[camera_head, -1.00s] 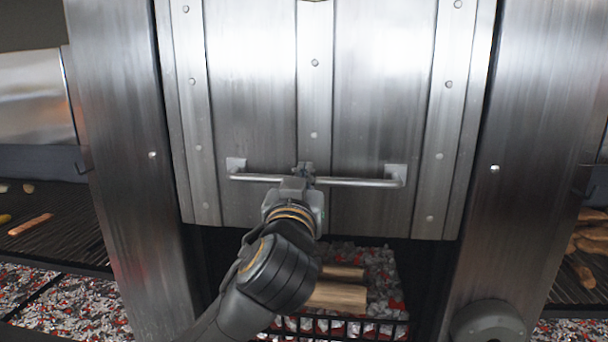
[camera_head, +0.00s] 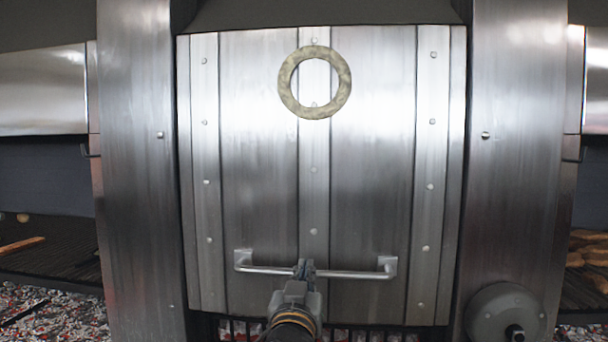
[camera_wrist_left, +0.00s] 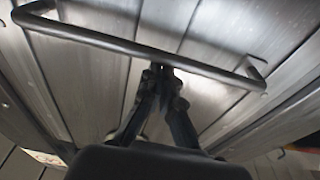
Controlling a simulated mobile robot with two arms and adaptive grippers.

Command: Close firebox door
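The firebox door (camera_head: 372,130) is a large riveted steel panel between two steel pillars. It hangs low, with its bottom edge near the lower part of the head view and a narrow strip of grate showing below it. A round ring emblem (camera_head: 289,92) is on its upper middle. The horizontal bar handle (camera_head: 350,274) is near its bottom; the handle also shows in the left wrist view (camera_wrist_left: 100,38). My left gripper (camera_head: 305,267) is at the middle of the bar, its fingers drawn together on it; they also show in the left wrist view (camera_wrist_left: 161,70). My right gripper is not in view.
Steel pillars stand left (camera_head: 135,200) and right (camera_head: 515,200) of the door. A round grey knob or wheel (camera_head: 490,312) is on the lower right pillar. Grill grates with food (camera_head: 22,244) and glowing coals (camera_head: 60,318) lie to the sides.

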